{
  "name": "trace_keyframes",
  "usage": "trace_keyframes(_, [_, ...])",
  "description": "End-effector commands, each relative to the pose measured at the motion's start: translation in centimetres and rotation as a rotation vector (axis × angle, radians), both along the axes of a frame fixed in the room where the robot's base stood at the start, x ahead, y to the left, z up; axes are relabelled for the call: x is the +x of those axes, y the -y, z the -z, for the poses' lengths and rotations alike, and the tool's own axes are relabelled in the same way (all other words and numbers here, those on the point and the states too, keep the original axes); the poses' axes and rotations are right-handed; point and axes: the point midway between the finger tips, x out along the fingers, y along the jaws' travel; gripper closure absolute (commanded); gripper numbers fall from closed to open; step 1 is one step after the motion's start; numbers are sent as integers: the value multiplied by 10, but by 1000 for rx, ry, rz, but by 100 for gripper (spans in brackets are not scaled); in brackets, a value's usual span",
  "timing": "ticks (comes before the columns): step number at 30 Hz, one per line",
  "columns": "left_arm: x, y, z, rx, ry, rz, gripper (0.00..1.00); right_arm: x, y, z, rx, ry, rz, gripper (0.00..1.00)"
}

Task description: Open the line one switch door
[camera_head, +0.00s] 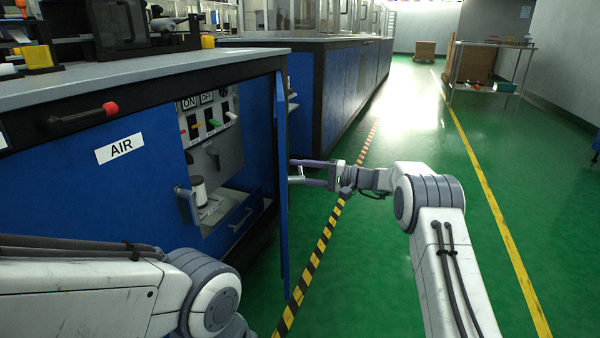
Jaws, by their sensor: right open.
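The switch door (283,215) is a blue panel on the side of the blue cabinet, seen nearly edge-on. It stands swung out, and the compartment beside it is exposed. Inside is a grey panel (226,140) with ON and OFF labels and several coloured switches. My right gripper (292,172) is open at the right face of the door, its two fingers pointing left at it. I cannot tell whether the fingertips touch the door. My left arm comes in at the lower left; its gripper is not in view.
A cabinet door labelled AIR (120,149) has a handle with a red end. A white cylinder (199,191) stands in the compartment above a drawer front (242,222). Green floor (400,260) lies open to the right, with a striped line along the cabinets.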

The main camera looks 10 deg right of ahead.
Motion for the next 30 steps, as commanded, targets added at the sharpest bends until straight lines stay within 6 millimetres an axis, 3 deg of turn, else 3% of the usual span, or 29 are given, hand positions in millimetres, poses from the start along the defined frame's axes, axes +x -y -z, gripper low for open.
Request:
trace_keyframes(5, [0, 0, -12, 0, 0, 0, 50, -5, 18, -4, 0, -1, 5, 50])
trace_keyframes(12, [0, 0, -35, 0, 0, 0, 50, -22, 64, -4, 1, -3, 5, 50])
trace_keyframes(18, [0, 0, -46, 0, 0, 0, 50, -33, 91, -2, 0, -2, 3, 50])
trace_keyframes(29, [0, 0, -47, 0, 0, 0, 50, -36, 99, 1, 0, -1, 0, 50])
trace_keyframes(30, [0, 0, -47, 0, 0, 0, 50, -36, 99, 1, 0, -1, 1, 54])
